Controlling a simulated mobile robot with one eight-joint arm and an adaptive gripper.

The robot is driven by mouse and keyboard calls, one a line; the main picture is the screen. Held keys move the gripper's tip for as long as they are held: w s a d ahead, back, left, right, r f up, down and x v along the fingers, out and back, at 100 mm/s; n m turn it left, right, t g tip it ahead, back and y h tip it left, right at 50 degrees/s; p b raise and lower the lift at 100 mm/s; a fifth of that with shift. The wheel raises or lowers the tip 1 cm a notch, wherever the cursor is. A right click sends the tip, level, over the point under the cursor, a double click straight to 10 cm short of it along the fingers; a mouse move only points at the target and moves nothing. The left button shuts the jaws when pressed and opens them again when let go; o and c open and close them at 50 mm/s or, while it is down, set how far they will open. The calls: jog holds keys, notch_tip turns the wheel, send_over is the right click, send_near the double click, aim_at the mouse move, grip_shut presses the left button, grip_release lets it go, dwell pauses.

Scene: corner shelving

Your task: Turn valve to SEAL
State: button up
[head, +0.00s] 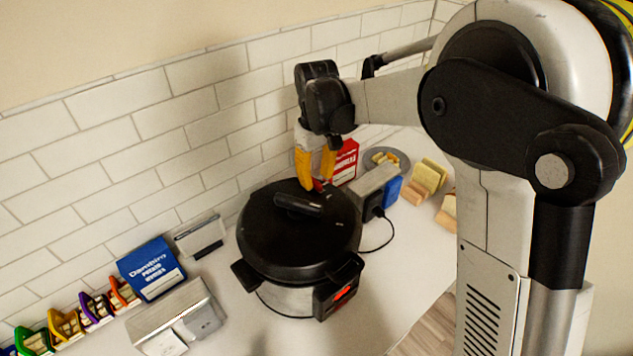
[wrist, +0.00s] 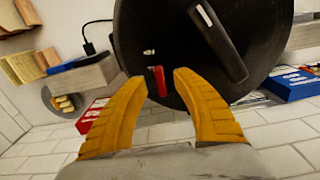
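A black pressure cooker (head: 290,235) with a dark lid and a bar handle (head: 298,204) stands on the white counter. The valve is a small red piece (wrist: 157,82) on the lid, between my fingertips in the wrist view. A little of its red (head: 318,186) shows beside my fingers in the head view. A small pale mark (wrist: 149,52) lies on the lid beyond the valve, too small to read. My gripper (head: 316,182), with yellow fingers, is above the lid's back edge. In the wrist view my gripper (wrist: 162,76) is open, and its fingers look apart from the valve.
A grey outlet block (head: 374,185) with a plugged cord and a red box (head: 346,162) stand behind the cooker on the right. A blue box (head: 151,268) and grey containers (head: 178,318) stand left. The tiled wall (head: 170,130) is close behind.

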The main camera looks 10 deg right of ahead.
aim_at(317, 182)
notch_tip(317, 182, up, 10)
dwell(0.3)
dwell(0.3)
